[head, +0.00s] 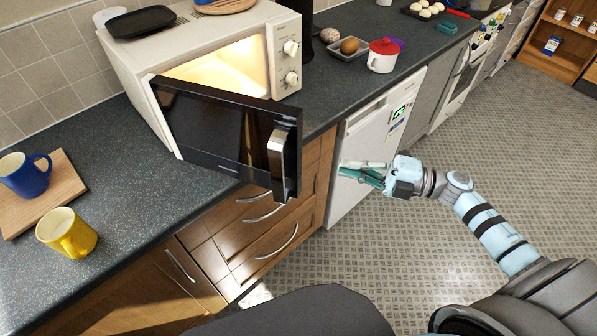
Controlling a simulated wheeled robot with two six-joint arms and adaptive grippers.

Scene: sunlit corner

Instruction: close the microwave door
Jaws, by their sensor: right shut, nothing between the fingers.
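The white microwave (135,60) stands on the dark worktop in the upper left of the head view. Its dark door (215,125) is open, swung out toward me past the counter's front edge. The lit cavity (225,68) shows behind the door. A silver handle (277,155) is on the door's outer face, near its free edge. My right gripper (362,174) is in front of the white appliance, to the right of the door's free edge and apart from it. Its fingers are shut and empty, pointing left. My left gripper is out of view.
A blue mug (25,175) on a wooden board (62,190) and a yellow mug (66,233) stand on the worktop (125,215) at left. A red-lidded cup (382,56) and a tray (347,48) are right of the microwave. The floor (480,150) at right is clear.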

